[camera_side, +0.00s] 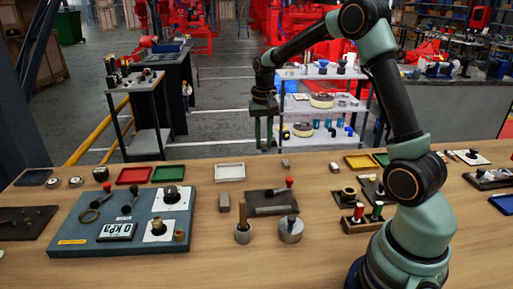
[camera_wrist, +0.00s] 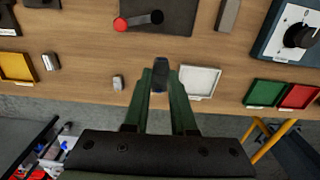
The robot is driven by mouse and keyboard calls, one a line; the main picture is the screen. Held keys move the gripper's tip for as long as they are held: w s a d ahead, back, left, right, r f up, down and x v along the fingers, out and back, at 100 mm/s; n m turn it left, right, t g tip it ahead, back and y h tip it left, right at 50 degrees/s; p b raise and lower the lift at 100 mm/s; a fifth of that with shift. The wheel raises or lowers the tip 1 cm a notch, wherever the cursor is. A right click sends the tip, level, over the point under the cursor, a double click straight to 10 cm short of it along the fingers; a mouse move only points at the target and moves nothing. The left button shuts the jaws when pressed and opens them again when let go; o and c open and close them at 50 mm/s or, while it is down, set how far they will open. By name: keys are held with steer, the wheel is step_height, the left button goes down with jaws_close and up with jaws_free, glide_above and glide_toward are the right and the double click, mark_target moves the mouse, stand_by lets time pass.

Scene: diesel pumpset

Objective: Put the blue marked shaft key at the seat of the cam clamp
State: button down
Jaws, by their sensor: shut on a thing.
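The key is too small to make out in the side view, and I cannot make out a clear blue mark. The cam clamp (camera_side: 264,205) is a dark plate with a red-knobbed lever, lying mid-bench. It also shows at the top of the wrist view (camera_wrist: 178,20), apart from the key. Its seat is not clear.
A white tray (camera_side: 230,172) lies near the far edge. Loose grey blocks lie beside the clamp (camera_side: 224,202) and near the edge (camera_side: 285,164). A blue-grey gauge panel (camera_side: 75,240) is at left; two cylindrical pieces stand in front of the clamp.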

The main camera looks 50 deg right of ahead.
glide_above(272, 203)
step_height(272, 203, down, 5)
steer(key=shift+a+r, duration=0.1)
steer(key=shift+r, duration=0.1)
steer(key=shift+f, duration=0.1)
steer(key=shift+f, duration=3.55)
steer(key=shift+f, duration=0.35)
steer(key=c, duration=0.7)
jaws_free()
steer(key=shift+o, duration=0.2)
step_height(272, 203, up, 7)
